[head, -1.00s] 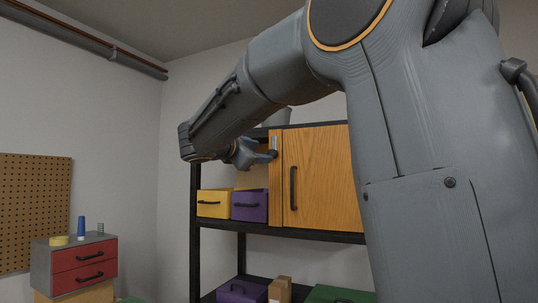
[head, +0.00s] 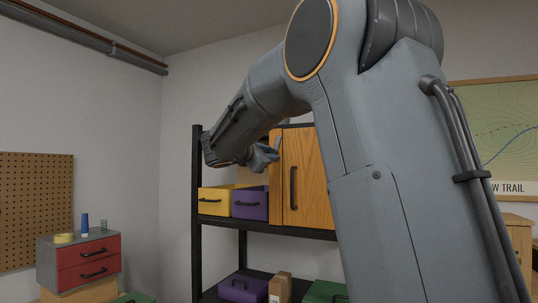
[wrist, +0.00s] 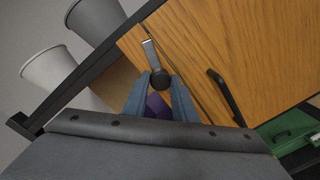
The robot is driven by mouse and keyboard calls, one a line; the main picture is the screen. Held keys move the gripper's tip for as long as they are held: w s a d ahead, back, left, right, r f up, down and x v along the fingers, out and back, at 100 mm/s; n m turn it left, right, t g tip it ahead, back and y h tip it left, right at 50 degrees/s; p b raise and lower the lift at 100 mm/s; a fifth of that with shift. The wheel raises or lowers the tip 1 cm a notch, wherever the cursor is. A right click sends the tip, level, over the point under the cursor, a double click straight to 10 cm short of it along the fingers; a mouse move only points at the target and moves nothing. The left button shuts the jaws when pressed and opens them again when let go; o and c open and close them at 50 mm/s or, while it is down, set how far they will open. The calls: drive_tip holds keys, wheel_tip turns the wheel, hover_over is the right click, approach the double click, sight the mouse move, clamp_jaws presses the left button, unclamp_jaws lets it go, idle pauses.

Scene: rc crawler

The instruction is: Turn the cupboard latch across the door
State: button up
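The cupboard (head: 306,165) has an orange-brown wooden door with a black vertical handle; the door is shut. Its latch (wrist: 150,54) is a short grey metal bar with a round black knob (wrist: 160,79) at its lower end. In the wrist view the bar points up from the knob, on the panel beside the door gap, its top end close to the gap. My gripper (wrist: 160,83) is open, with one blue-grey finger on each side of the knob. I cannot tell whether they touch it. In the head view my gripper (head: 268,155) is at the cupboard's left edge, hiding the knob.
A yellow drawer box (head: 214,201) and a purple one (head: 250,203) sit left of the cupboard on the black shelf rack (head: 197,240). A red-drawered cabinet (head: 88,262) is at the lower left. My arm covers much of the right.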

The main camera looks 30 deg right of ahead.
drive_tip(key=shift+c, duration=1.4)
drive_tip(key=shift+f+m+b, duration=0.1)
drive_tip(key=shift+m+b, duration=0.4)
drive_tip(key=shift+b, duration=0.75)
drive_tip(key=m+b, duration=1.2)
drive_tip(key=b, duration=0.9)
drive_tip(key=shift+d+y+b, duration=0.1)
drive_tip(key=shift+y+b, duration=0.2)
drive_tip(key=shift+o, duration=0.2)
drive_tip(key=m+b, duration=0.3)
drive_tip(key=m, duration=0.1)
drive_tip(key=shift+b, duration=0.4)
drive_tip(key=shift+m, duration=0.3)
drive_tip(key=shift+c, duration=0.2)
drive_tip(key=shift+b, duration=0.35)
